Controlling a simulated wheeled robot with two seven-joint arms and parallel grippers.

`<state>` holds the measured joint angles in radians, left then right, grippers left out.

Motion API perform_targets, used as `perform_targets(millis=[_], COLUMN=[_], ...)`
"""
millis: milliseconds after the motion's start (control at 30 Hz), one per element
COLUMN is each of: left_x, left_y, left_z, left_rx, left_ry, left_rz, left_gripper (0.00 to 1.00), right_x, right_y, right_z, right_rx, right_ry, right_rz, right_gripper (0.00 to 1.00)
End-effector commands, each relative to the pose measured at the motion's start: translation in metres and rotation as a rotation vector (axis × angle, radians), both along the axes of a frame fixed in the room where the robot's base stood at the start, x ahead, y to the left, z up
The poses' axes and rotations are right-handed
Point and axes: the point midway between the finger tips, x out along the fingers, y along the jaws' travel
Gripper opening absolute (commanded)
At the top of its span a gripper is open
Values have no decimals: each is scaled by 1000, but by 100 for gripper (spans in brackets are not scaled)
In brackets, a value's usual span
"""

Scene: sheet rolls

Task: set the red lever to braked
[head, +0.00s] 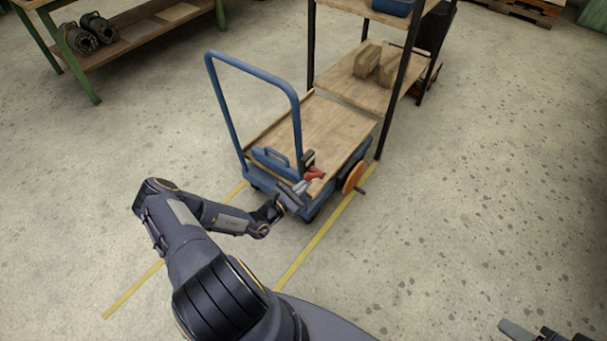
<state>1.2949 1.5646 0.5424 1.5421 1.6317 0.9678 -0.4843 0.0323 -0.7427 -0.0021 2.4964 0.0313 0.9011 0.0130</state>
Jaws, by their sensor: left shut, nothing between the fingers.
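The red lever (314,173) sits at the near right corner of the blue cart, beside a dark bracket (308,158). My left gripper (300,187) is shut and empty, with its fingertips right by the lever's near left side. I cannot tell whether they touch it. The cart (325,131) has a wooden deck and a tall blue push handle (252,75). An orange wheel (353,177) shows on its right side. Which setting the lever stands at is not readable here. Part of my right arm shows at the bottom right edge, but its fingers cannot be made out.
A shelf rack (361,82) with cardboard boxes stands right behind the cart. A green workbench (133,40) with dark parts is at the upper left. Yellow lines (313,243) mark the floor around the cart. The concrete floor to the right is clear.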

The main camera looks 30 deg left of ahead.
Motion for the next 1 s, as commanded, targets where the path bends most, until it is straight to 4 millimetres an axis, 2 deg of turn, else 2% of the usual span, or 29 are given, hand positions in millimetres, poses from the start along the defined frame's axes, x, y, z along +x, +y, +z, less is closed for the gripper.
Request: perform_targets(millis=[33, 200, 400, 667, 1000], left_x=[2, 9, 19, 30, 37], left_y=[-1, -2, -3, -3, -3], left_z=[22, 34, 43, 48, 48], left_rx=[5, 19, 33, 48, 44], left_ry=[43, 202, 378, 554, 553], left_rz=[-3, -3, -5, -2, -1], left_gripper=[0, 0, 0, 0, 0], right_x=[0, 0, 0, 0, 0], right_y=[0, 0, 0, 0, 0], right_z=[30, 77, 120, 148, 161], right_rx=[0, 0, 0, 0, 0], right_ry=[0, 0, 0, 0, 0], right_rz=[0, 0, 0, 0, 0], right_gripper=[45, 45, 45, 45, 45])
